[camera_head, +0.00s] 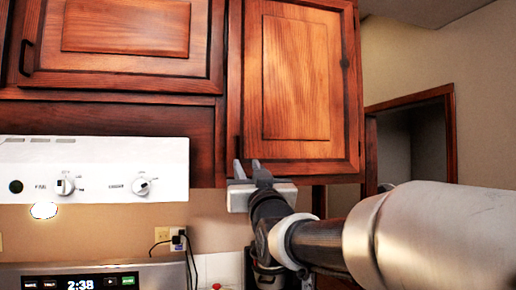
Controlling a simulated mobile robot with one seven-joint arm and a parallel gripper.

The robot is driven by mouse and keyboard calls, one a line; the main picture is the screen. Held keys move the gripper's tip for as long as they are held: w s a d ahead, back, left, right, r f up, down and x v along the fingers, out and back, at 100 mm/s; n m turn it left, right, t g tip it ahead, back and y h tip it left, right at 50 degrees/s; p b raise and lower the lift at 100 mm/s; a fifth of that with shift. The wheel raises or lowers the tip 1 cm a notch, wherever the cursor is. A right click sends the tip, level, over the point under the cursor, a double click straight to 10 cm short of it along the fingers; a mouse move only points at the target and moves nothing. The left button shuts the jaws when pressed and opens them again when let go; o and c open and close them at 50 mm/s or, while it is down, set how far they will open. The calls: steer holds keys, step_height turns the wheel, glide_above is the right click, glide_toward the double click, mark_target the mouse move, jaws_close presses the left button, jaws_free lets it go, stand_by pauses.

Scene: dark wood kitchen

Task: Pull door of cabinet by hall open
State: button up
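The wood cabinet door (296,80) at the right end of the upper cabinets, nearest the doorway, appears closed. A dark handle (237,148) seems to show at its lower left edge, partly hard to make out against the dark wood. My gripper (248,170) is at the door's lower left corner, just below and beside that handle. Its two grey fingers point up with a gap between them. I cannot tell whether a finger touches the handle or the door.
A white range hood (95,168) with knobs is left of my gripper. Another upper cabinet door (126,27) with a dark handle (26,57) is above the hood. A framed doorway (418,140) opens at the right. A stove panel (80,280) is below.

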mark_target(239, 149)
steer(key=p+x, duration=0.3)
steer(key=x, duration=0.8)
steer(key=shift+w, duration=0.1)
jaws_close()
stand_by(1.0)
